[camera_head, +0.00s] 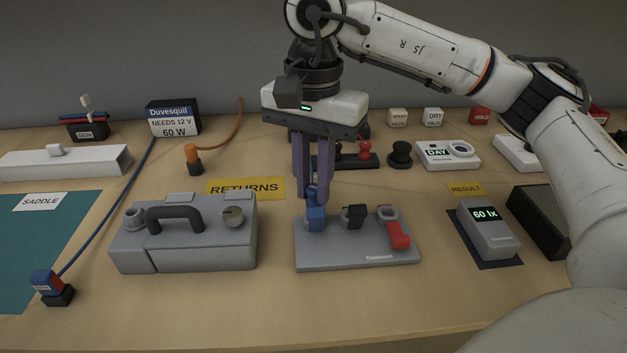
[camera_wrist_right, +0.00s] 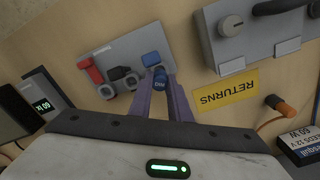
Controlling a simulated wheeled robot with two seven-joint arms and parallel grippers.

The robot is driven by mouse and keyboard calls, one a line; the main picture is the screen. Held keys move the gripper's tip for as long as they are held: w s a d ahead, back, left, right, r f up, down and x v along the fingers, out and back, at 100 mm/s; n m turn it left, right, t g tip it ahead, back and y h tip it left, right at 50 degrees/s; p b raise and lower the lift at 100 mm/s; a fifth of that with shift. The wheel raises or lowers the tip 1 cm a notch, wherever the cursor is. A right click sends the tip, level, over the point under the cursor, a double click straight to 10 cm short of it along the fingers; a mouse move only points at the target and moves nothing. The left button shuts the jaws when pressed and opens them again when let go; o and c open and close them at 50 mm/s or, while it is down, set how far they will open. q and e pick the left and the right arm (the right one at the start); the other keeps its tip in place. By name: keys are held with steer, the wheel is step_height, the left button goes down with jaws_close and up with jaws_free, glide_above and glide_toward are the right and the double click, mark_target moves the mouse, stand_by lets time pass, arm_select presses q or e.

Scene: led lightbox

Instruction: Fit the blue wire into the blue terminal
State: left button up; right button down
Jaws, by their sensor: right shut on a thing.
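My right gripper (camera_head: 313,196) is shut on a blue wire end (camera_wrist_right: 160,80), a short blue piece with white lettering. It points down over the blue terminal (camera_head: 315,220), at the left of the grey terminal board (camera_head: 345,252). In the right wrist view, the fingers (camera_wrist_right: 163,98) close around the piece, and the blue terminal (camera_wrist_right: 151,59) shows just beyond it. The piece overlaps the terminal in both views; I cannot tell whether it is seated or only above it. My left gripper is not in view.
The board also has a black terminal (camera_head: 354,215) and a red lever part (camera_head: 398,236). A grey handled box (camera_head: 190,255) stands to the left, a 60 lx meter (camera_head: 487,230) to the right. A blue cable (camera_head: 115,200) runs at far left. Bare table lies in front.

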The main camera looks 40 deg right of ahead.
steer(key=shift+f+b, duration=1.05)
steer(key=shift+f, duration=0.2)
steer(key=c, duration=1.6)
jaws_free()
steer(key=shift+o, duration=0.2)
steer(key=shift+r+p, duration=2.95)
steer(key=shift+r, duration=1.1)
steer(key=shift+f, duration=0.1)
steer(key=shift+s, duration=0.1)
